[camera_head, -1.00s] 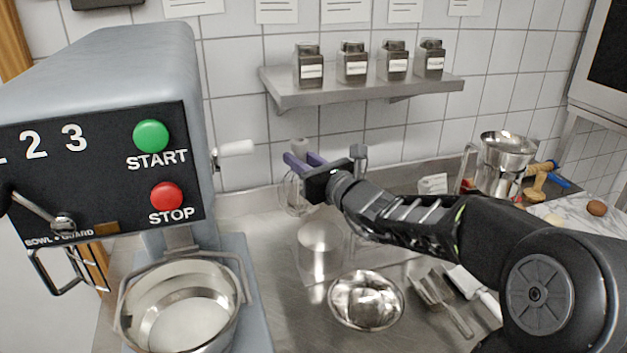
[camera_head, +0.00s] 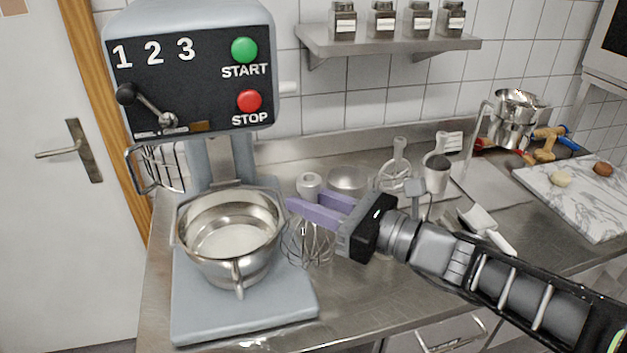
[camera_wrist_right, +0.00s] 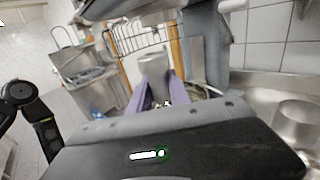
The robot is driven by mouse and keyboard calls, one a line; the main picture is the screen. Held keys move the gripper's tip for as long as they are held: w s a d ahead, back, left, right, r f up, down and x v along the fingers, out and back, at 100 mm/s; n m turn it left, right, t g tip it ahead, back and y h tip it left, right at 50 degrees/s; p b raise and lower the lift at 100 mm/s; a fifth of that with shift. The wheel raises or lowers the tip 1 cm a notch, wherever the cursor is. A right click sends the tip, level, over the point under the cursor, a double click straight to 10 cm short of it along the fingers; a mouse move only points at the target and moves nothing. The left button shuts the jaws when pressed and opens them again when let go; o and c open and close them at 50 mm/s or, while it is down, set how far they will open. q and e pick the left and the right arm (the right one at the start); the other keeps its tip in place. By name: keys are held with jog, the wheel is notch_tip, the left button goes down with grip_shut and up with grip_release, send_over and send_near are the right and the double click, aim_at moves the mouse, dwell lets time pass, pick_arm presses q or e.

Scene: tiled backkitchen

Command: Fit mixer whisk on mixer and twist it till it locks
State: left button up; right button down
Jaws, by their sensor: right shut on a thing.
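The grey mixer has a dark control panel (camera_head: 190,80) with green and red buttons. Its steel bowl (camera_head: 232,235) sits above the blue-grey base (camera_head: 245,305), and the wire guard (camera_head: 160,168) is swung out to the left. My right gripper (camera_head: 300,208) is shut on the whisk (camera_head: 308,240), just right of the bowl. The whisk is upright, hub up and wires down, apart from the mixer. In the right wrist view a grey hub (camera_wrist_right: 154,64) shows between the purple fingers. My left gripper is not in view.
A small steel bowl (camera_head: 347,180) is near the back wall. A marble board (camera_head: 590,200) lies at right. The counter's front left (camera_head: 350,300) is clear.

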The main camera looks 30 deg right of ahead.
jog(key=shift+w+r, duration=0.15)
jog(key=shift+p+x, duration=0.75)
jog(key=shift+x, duration=0.45)
jog(key=shift+w+a, duration=0.2)
jog(key=shift+w, duration=0.1)
jog(key=r+b+x, duration=0.2)
jog(key=b+x, duration=0.1)
jog(key=x, duration=1.3)
jog(key=shift+w, duration=0.3)
jog(key=shift+a+r, duration=0.1)
jog(key=shift+r, duration=0.05)
dwell(0.5)
